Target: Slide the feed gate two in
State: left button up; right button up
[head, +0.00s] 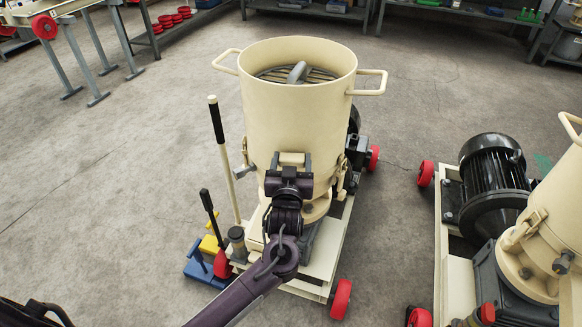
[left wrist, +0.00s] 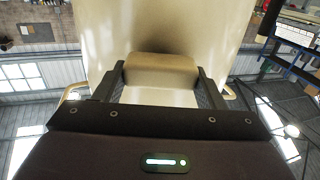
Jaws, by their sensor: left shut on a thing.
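A cream pellet mill (head: 297,105) with an open round hopper and two side handles stands in the middle of the head view. A cream block, which looks like the feed gate's pull (head: 292,158), sticks out from the front of its lower hopper. My left gripper (head: 290,172) is at this block, its fingers on either side. In the left wrist view the block (left wrist: 162,62) sits between the two dark fingers, against the cream hopper wall (left wrist: 160,22). The gate's inner part is hidden. My right gripper is not in view.
A second mill with a black motor (head: 492,165) stands at the right. A black-gripped lever (head: 218,125) rises left of the hopper. Blue and yellow parts (head: 210,244) lie by the mill's base.

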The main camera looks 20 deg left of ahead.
pick_arm(q)
jog(key=o, duration=1)
jog(key=shift+r, duration=0.15)
jog(key=o, duration=0.4)
jog(key=shift+w, duration=0.2)
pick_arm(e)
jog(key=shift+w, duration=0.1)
pick_arm(q)
jog(key=shift+s, duration=0.15)
jog(key=v, duration=0.7)
jog(key=shift+s, duration=0.3)
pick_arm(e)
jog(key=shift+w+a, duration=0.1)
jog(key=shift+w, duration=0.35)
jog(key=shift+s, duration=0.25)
